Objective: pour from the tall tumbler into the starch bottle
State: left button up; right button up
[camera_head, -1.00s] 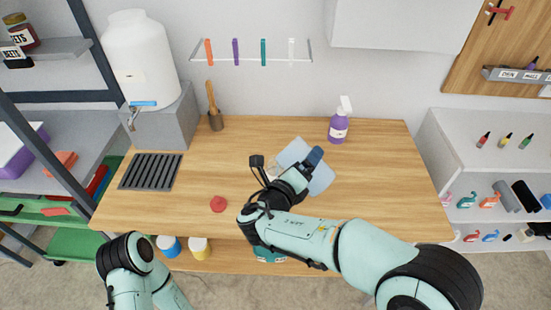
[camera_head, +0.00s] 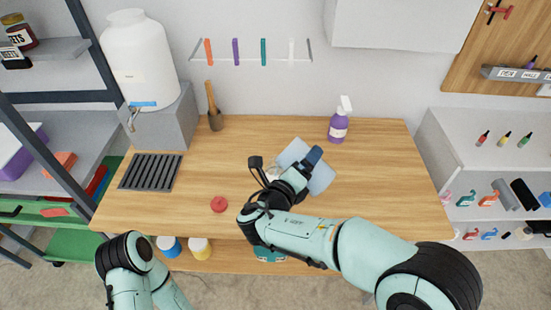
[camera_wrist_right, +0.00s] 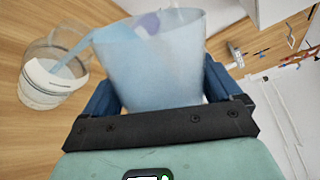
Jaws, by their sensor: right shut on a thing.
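The tall tumbler (camera_wrist_right: 155,65) is light blue and translucent, and sits between the dark blue fingers of my right gripper (camera_wrist_right: 160,90). It is tilted, and a blue stream runs from its lip at the left into the starch bottle (camera_wrist_right: 42,98). The bottle is clear and open-topped with a white band, standing on the table just left of the tumbler. In the head view the tumbler (camera_head: 321,180) shows on both sides of the gripper (camera_head: 307,168). The bottle is mostly hidden there behind my right wrist. My left arm is at the lower left, its gripper out of view.
A red cap (camera_head: 218,204) lies on the wooden table (camera_head: 375,190). The table's right side is clear.

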jog(key=shift+d, duration=0.15)
pick_arm(q)
jog(key=shift+w+a+r, duration=0.1)
pick_arm(e)
jog(key=shift+r, duration=0.1)
pick_arm(q)
jog(key=shift+r, duration=0.1)
dwell(0.3)
jog(key=shift+w+a, duration=0.1)
pick_arm(e)
jog(key=shift+r, duration=0.1)
pick_arm(q)
jog(key=shift+r+p, duration=0.1)
jog(key=shift+p, duration=0.2)
pick_arm(e)
jog(key=shift+n, duration=0.3)
pick_arm(q)
jog(key=shift+w+a+r, duration=0.25)
pick_arm(e)
jog(key=shift+a+r, duration=0.2)
pick_arm(q)
jog(key=shift+f, duration=0.1)
